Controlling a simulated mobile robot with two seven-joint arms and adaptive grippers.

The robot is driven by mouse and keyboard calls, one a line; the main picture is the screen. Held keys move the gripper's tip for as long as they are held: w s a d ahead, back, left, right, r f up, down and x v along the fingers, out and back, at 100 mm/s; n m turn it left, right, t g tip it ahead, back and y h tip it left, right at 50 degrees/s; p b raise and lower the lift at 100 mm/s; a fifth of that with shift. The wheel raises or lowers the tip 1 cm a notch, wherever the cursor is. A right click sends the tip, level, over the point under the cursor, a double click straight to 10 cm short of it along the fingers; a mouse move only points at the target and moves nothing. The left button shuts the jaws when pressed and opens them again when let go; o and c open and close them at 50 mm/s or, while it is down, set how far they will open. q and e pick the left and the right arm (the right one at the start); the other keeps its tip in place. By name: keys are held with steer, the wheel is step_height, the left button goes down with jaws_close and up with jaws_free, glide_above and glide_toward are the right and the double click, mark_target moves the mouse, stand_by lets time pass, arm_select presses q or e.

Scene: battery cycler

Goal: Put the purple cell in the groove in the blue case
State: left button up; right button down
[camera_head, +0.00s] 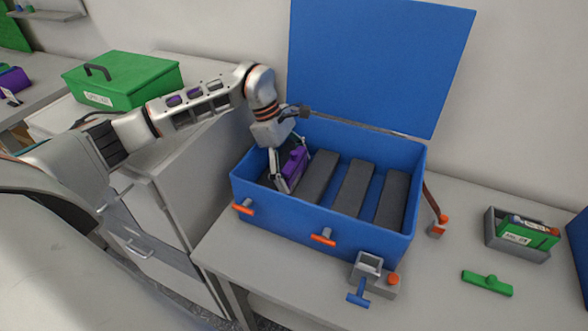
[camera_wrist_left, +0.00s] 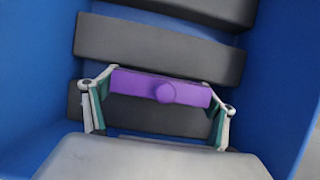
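The blue case (camera_head: 330,225) stands on the table with its lid raised at the back. Several dark grey bars (camera_head: 355,188) lie across its inside, with blue grooves between them. The purple cell (camera_head: 295,163), a flat block with a round knob, is inside the case near its left end. It also shows in the left wrist view (camera_wrist_left: 185,92), lengthwise along the bars. My left gripper (camera_head: 290,172) reaches down into the case, its fingers at the cell's two ends, shut on it. The cell's lower edge is hidden, so its seating depth is unclear. My right gripper is out of view.
Orange latches (camera_head: 323,237) stick out from the case's front. A grey clamp with a blue handle (camera_head: 367,272) stands before it. At right are a green cell (camera_head: 487,283) and a grey tray (camera_head: 515,250) holding a green box. A green case (camera_head: 122,82) sits at left.

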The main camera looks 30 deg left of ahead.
arm_select(q)
steer(key=shift+o, duration=1)
steer(key=shift+r, duration=0.2)
steer(key=v, duration=1.2)
steer(key=shift+s, duration=0.1)
